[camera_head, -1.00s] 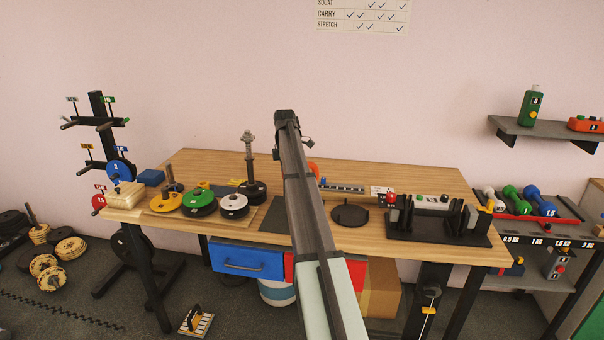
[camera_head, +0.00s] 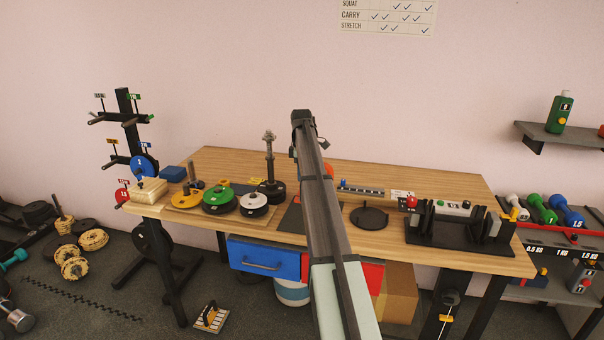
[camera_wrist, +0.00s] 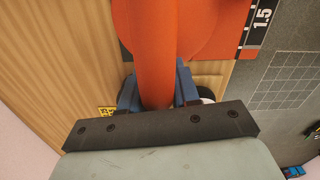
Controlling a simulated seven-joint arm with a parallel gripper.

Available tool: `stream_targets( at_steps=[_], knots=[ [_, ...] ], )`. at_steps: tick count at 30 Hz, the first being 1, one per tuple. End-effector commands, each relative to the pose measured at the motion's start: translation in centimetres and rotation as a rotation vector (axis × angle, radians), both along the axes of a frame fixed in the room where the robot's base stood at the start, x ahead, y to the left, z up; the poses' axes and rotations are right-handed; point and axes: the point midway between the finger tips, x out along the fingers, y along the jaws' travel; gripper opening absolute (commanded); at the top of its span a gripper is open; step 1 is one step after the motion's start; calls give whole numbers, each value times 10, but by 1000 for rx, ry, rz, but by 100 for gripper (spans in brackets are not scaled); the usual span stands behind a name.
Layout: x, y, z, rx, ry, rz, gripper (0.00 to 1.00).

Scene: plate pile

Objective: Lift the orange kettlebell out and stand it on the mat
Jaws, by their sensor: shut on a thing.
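The orange kettlebell (camera_wrist: 170,28) fills the top middle of the wrist view, its thick handle running down between my blue fingers. My gripper (camera_wrist: 157,92) is shut on that handle. A dark grey mat (camera_head: 289,217) lies on the table, partly behind my arm. A grey surface with a pale grid (camera_wrist: 283,88) shows at the right of the wrist view, apparently this mat.
On the wooden table (camera_head: 225,160), yellow, green and white plates (camera_head: 218,198) and a dark upright post (camera_head: 269,155) stand left of my arm. A black disc (camera_head: 369,218) and a black rack (camera_head: 460,230) stand to the right. Bare wood shows along the back.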

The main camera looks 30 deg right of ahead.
Motion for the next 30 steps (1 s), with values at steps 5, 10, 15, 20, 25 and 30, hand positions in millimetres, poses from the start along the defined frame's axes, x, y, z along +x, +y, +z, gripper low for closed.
stream_targets(
  at_steps=[5, 10, 15, 20, 25, 30],
  knots=[
    [0, 0, 2, -2, 3, -4, 0],
    [0, 0, 0, -1, 7, -10, 0],
    [0, 0, -4, -2, 6, -10, 0],
    [0, 0, -11, -2, 6, -10, 0],
    [0, 0, -20, -1, 7, -10, 0],
    [0, 0, -28, -1, 7, -10, 0]
  ],
)
